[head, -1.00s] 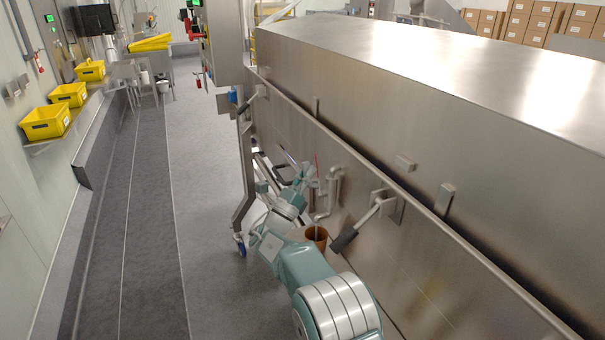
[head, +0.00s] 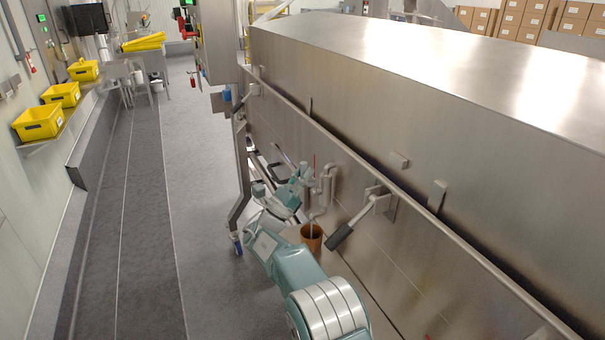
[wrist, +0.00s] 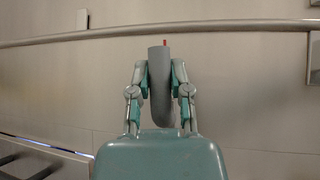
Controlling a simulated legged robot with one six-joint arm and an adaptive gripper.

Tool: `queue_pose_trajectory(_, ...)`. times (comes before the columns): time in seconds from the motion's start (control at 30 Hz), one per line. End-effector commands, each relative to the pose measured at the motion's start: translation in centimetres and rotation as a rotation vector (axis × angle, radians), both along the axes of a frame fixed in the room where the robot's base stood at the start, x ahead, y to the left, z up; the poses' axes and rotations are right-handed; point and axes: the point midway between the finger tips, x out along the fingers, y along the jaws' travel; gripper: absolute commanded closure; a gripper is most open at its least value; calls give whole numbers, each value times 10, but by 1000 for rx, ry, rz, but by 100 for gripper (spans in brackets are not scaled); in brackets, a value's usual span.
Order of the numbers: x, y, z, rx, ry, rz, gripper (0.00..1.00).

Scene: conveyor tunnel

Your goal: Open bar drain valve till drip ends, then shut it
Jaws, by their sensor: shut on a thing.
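The bar drain valve and its grey bent pipe (head: 326,190) are on the side of the long steel tunnel, and a thin red piece (head: 314,163) stands upright at it. My gripper (head: 305,172) is at the valve, left of the pipe. In the wrist view my gripper (wrist: 159,68) has its two fingers on either side of a grey curved part (wrist: 160,85) and is shut on it. A red tip (wrist: 165,42) shows just above that part. A brown bucket (head: 311,238) stands below the pipe. I cannot make out any drip.
The steel tunnel (head: 430,85) fills the right side. A lever with a black grip (head: 340,238) sticks out from its wall, close to my arm. A steel leg (head: 242,185) stands beyond my gripper. Yellow bins (head: 40,121) line the left wall. The grey floor (head: 195,215) between is clear.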

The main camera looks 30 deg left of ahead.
Motion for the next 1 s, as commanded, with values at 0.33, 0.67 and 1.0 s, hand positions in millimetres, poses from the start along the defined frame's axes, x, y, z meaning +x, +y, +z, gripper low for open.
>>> queue_pose_trajectory(0.33, 1, 0, -3, -3, 6, 0, 39)
queue_pose_trajectory(0.67, -14, 7, -18, -5, 6, 1, 39)
queue_pose_trajectory(1.0, -58, 27, -68, -6, 8, 2, 39)
